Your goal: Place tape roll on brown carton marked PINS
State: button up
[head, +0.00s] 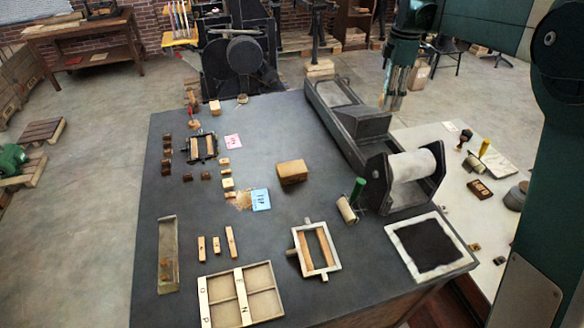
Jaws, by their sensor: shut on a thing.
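My gripper (394,92) points down beyond the long grey press, at the upper right of the head view. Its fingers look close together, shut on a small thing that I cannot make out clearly. I cannot pick out a tape roll with certainty anywhere. A brown box (291,172) sits on the middle of the dark table, well to the lower left of my gripper. Another brown carton (418,77) stands on the floor behind my gripper. No PINS marking is readable on either one.
The long grey press with its pale roller (411,167) fills the right of the dark table (200,240). A green-handled roller (349,205), a framed form (314,249) and a divided tray (265,305) lie nearer. A pale table (440,145) stands to the right.

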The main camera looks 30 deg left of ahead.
jog(key=s+a+n+p, duration=0.1)
jog(key=s+a, duration=0.3)
jog(key=a, duration=0.4)
jog(key=s+a+n, duration=0.1)
jog(key=s+a, duration=0.3)
jog(key=a, duration=0.4)
jog(key=n+p, duration=0.1)
jog(key=n, duration=0.1)
send_over(291, 168)
notch_tip(291, 168, down, 18)
jog(key=shift+s+f, duration=0.1)
jog(key=shift+f+p, duration=0.3)
jog(key=shift+f, duration=2.75)
jog(key=shift+f, duration=0.1)
jog(key=shift+f, duration=1.75)
jog(key=shift+f, duration=0.2)
